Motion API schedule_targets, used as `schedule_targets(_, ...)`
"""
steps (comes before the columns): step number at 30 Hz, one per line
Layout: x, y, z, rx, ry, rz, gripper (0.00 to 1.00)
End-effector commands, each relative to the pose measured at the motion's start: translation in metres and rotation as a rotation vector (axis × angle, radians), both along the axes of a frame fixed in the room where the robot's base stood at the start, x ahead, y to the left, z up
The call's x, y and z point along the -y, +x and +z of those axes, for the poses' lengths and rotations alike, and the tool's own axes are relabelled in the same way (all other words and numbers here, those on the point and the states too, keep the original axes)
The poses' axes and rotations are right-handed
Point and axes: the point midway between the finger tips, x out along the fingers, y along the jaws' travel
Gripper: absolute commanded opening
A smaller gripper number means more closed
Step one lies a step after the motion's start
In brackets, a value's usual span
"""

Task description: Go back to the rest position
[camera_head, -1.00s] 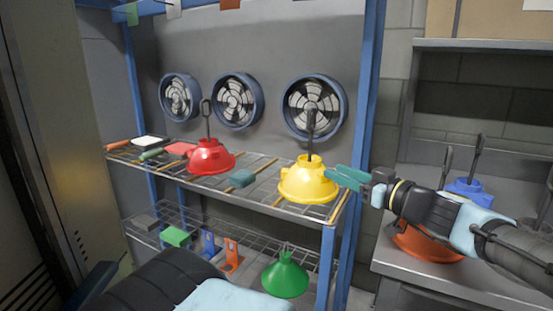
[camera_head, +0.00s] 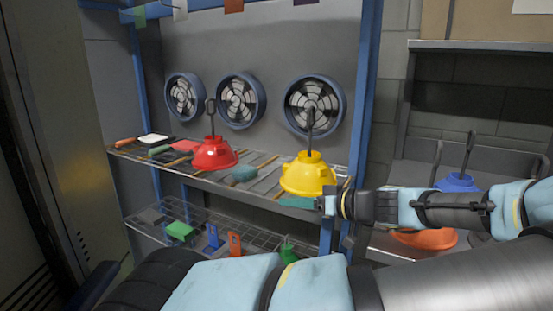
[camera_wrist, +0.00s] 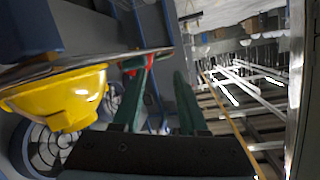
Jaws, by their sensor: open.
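My gripper (camera_head: 298,203) is in front of the shelf's upper right corner, just below and in front of the yellow hood (camera_head: 307,177). In the wrist view its two green fingers (camera_wrist: 160,105) stand apart with nothing between them. The yellow hood also shows at the left of the wrist view (camera_wrist: 62,97), apart from the fingers. In the head view the yellow hood stands upright on the upper wire shelf (camera_head: 262,193), its dark hook pointing up. The red hood (camera_head: 212,154) stands on the same shelf further left.
A blue post (camera_head: 360,110) bounds the shelf's right side. A blue hood (camera_head: 458,182) and an orange hood (camera_head: 427,238) are on the bench at the right. A green hood (camera_head: 288,251) is on the lower shelf, partly hidden by my arm. Three round fans (camera_head: 314,105) are on the back wall.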

Motion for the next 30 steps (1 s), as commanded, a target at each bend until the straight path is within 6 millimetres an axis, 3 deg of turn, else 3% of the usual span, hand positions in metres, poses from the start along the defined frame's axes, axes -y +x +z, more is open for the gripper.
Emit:
schedule_targets(5,-0.053,-0.01,-0.044,-0.269,-0.051,0.104,0.42)
schedule_targets(9,-0.087,-0.032,-0.08,-0.534,-0.148,0.151,0.42)
schedule_targets(15,-0.105,-0.065,-0.107,-0.836,-0.342,0.12,0.42)
schedule_targets(23,-0.102,-0.089,-0.101,-1.047,-0.608,-0.071,0.42)
schedule_targets(30,-0.099,-0.091,-0.062,-1.058,-0.754,-0.345,0.42)
